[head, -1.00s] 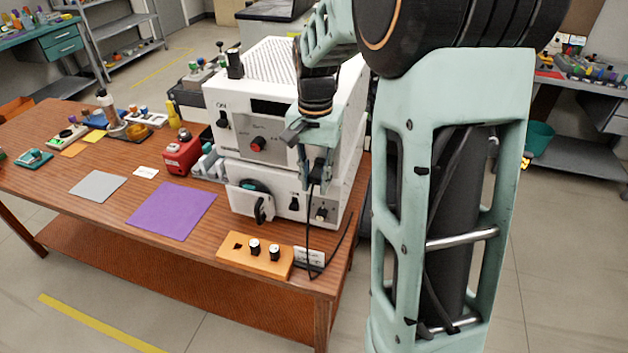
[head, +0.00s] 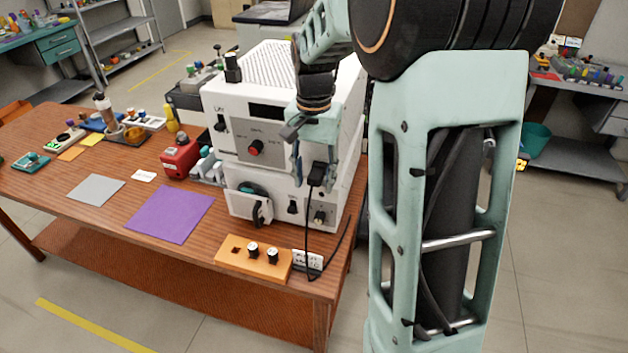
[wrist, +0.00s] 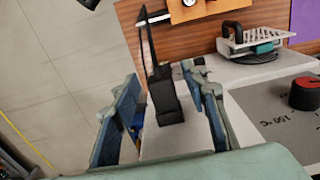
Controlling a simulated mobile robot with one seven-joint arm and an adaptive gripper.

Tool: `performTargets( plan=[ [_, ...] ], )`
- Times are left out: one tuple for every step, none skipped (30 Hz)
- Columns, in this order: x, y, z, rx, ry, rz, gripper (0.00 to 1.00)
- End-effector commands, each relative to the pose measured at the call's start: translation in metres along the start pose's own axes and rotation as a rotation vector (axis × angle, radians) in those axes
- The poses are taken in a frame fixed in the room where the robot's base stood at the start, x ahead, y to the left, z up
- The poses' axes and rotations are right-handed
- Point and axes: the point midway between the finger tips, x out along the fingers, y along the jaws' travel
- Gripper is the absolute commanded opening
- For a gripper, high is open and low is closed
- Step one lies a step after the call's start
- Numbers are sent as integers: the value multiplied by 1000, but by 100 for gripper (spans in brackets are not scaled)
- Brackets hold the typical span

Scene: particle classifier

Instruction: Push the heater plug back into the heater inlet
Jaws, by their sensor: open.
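The black heater plug (head: 316,174) is in front of the right part of the white heater unit (head: 257,142), with its black cable hanging down to the table. In the wrist view the plug (wrist: 168,104) lies between the two spread fingers of my gripper (wrist: 168,112), with gaps on both sides. My gripper (head: 315,165) is open around the plug in the head view, at the front right of the unit. The heater inlet cannot be made out; the plug and gripper cover that area. I cannot tell how far in the plug sits.
A purple mat (head: 169,215) lies to the left.

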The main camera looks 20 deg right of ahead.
Motion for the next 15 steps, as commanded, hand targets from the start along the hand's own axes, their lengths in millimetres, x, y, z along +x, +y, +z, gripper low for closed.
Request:
performTargets(
  plan=[
    [-9,-1,-1,0,5,-3,41],
    [-15,-1,-1,0,4,-2,41],
    [-23,-1,-1,0,6,-4,41],
    [-30,-1,-1,0,6,-3,41],
    [-37,-1,-1,0,6,-3,41],
    [-46,-1,-1,-1,6,-4,41],
    [-52,-1,-1,-1,5,-3,41],
    [-59,-1,-1,-1,6,-4,41],
    [-67,-1,-1,-1,6,-3,41],
    [-73,-1,-1,0,5,-3,41],
    [-78,-1,-1,0,5,-3,41],
    [-85,0,-1,0,4,-2,41],
    [-89,0,-1,0,5,-2,41],
    [-93,0,-1,0,3,-2,41],
    [-98,0,-1,0,4,-2,41]
  ],
)
